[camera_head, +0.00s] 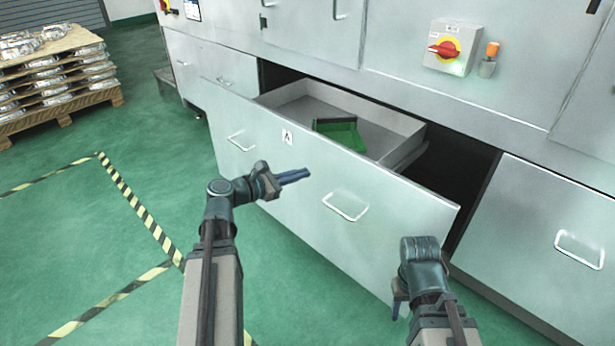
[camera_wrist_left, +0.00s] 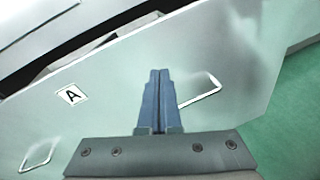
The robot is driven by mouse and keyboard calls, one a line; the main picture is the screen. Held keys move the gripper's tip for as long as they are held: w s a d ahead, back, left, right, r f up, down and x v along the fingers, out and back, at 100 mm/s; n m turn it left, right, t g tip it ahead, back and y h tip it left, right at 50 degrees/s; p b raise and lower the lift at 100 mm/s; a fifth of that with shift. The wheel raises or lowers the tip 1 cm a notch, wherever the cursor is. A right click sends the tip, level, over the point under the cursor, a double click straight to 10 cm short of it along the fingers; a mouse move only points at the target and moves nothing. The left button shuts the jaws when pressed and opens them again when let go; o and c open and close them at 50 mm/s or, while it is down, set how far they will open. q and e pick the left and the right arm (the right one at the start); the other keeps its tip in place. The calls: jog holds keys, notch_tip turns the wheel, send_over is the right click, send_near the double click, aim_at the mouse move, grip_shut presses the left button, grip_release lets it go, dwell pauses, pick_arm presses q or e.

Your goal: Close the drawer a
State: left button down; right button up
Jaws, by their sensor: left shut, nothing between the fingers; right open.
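Drawer A (camera_head: 290,185) is pulled out of the grey cabinet, with its front panel standing well clear of the opening. The panel carries an "A" label (camera_head: 287,136) and two handles, one at the left (camera_head: 241,140) and one at the right (camera_head: 345,206). My left gripper (camera_head: 306,173) is shut and empty in front of the panel, between the handles. In the left wrist view its fingers (camera_wrist_left: 155,88) are together before the panel, beside a handle (camera_wrist_left: 200,92); contact cannot be told. My right gripper (camera_head: 398,305) is low near the panel's right end, pointing down, its fingertips partly hidden.
A green bin (camera_head: 338,130) lies inside the drawer. A closed drawer (camera_head: 550,235) is to the right. A switch box (camera_head: 453,48) is on the cabinet above. A pallet of castings (camera_head: 60,75) stands at the far left. The green floor at the left is free.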

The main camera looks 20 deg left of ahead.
pick_arm(q)
jog(key=a+f+n+t+y+b, duration=0.1)
jog(key=a+n+t+b, duration=0.2)
jog(key=a+n, duration=0.3)
jog(key=m, duration=0.1)
send_near(316, 147)
jog(key=shift+y, duration=0.3)
jog(key=x, duration=0.7)
jog(key=shift+s+d+r, duration=0.1)
jog(key=shift+r, duration=0.1)
pick_arm(e)
notch_tip(316, 147, down, 4)
jog(key=shift+s+d+f, duration=0.1)
jog(key=shift+f, duration=0.1)
pick_arm(q)
jog(key=x, duration=3.2)
jog(key=shift+w+d+r, duration=0.1)
jog(key=shift+w, duration=0.45)
jog(key=shift+w+r, duration=0.1)
jog(key=shift+w, duration=0.05)
pick_arm(e)
jog(key=shift+s, duration=0.1)
